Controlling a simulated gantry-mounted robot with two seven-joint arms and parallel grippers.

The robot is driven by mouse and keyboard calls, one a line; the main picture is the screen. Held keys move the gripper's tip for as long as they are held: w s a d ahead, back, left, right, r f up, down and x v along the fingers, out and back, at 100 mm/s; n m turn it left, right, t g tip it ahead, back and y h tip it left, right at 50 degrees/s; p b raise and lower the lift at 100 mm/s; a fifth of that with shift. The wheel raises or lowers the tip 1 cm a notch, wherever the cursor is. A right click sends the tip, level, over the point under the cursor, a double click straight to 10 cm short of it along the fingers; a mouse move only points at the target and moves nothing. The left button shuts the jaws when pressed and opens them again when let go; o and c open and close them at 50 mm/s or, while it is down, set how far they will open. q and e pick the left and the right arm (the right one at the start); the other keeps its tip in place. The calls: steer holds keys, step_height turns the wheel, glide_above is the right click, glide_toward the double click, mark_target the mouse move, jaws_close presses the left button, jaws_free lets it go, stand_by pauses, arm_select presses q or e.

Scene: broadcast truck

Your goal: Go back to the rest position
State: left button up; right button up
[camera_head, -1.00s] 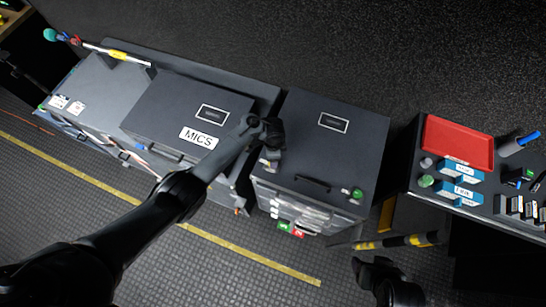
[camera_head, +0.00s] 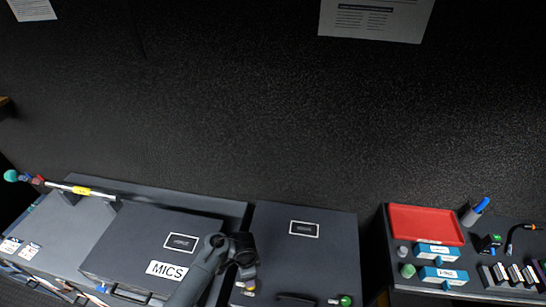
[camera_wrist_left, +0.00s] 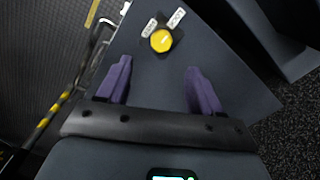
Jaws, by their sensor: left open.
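My left gripper (camera_head: 247,274) comes in from the bottom of the head view, over the left edge of the dark case right of the MICS case. In the left wrist view its two purple fingers (camera_wrist_left: 158,68) are spread apart with nothing between them. A round yellow button (camera_wrist_left: 161,40) with two small white labels lies on the dark surface beyond the fingertips, apart from them. My right gripper is not in view.
The MICS case (camera_head: 130,240) stands left of the dark case (camera_head: 330,255). A red tray (camera_head: 425,224), blue-labelled boxes (camera_head: 437,250) and small items sit on the right-hand surface. A pole (camera_head: 90,191) lies at the back left. The black wall behind is bare except for paper sheets (camera_head: 375,18).

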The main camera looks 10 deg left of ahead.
arm_select(q)
steer(key=s+f+n+g+p, duration=0.1)
steer(key=s+f+p, duration=0.25)
steer(key=s, duration=1.05)
steer(key=s+f+n+g+p, duration=0.15)
steer(key=s+f, duration=0.25)
steer(key=s, duration=1)
steer(key=a+r+n+t+p, duration=0.1)
steer(key=a+r+n+t, duration=0.1)
steer(key=r, duration=1.3)
steer(key=w+a+r+n+t+p, duration=0.1)
steer(key=a+r+n+t, duration=0.2)
steer(key=r, duration=1.2)
steer(key=n+t, duration=0.1)
steer(key=n, duration=0.2)
steer(key=shift+w+a, duration=0.2)
steer(key=shift+a, duration=0.1)
